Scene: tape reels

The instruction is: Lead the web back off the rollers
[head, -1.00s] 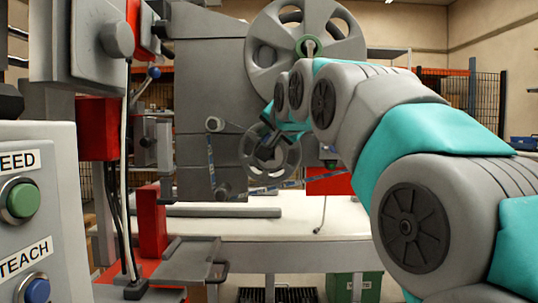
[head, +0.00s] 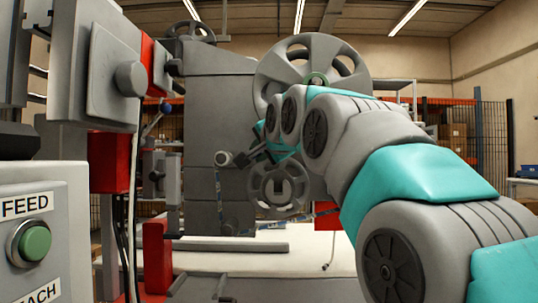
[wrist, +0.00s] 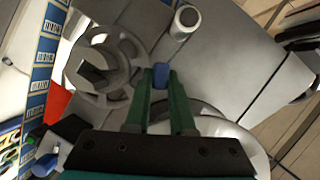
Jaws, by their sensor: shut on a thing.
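My gripper (head: 243,160) is beside the upper roller (head: 223,158), in front of the machine's grey panel. In the wrist view its green fingers (wrist: 161,78) are shut on a small blue piece (wrist: 160,74). The blue-patterned web (head: 219,188) runs down from near the upper roller to the lower roller (head: 229,228), then right below the small spoked reel (head: 278,188). The web also shows at the left of the wrist view (wrist: 42,72). Whether the blue piece joins the web cannot be seen. A roller (wrist: 186,22) stands just beyond the fingertips.
A large grey reel (head: 312,62) is above the small reel, partly behind my arm. A control box with a green FEED button (head: 35,243) and a red-and-grey post fill the left side. The white bench top (head: 290,262) lies below the panel.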

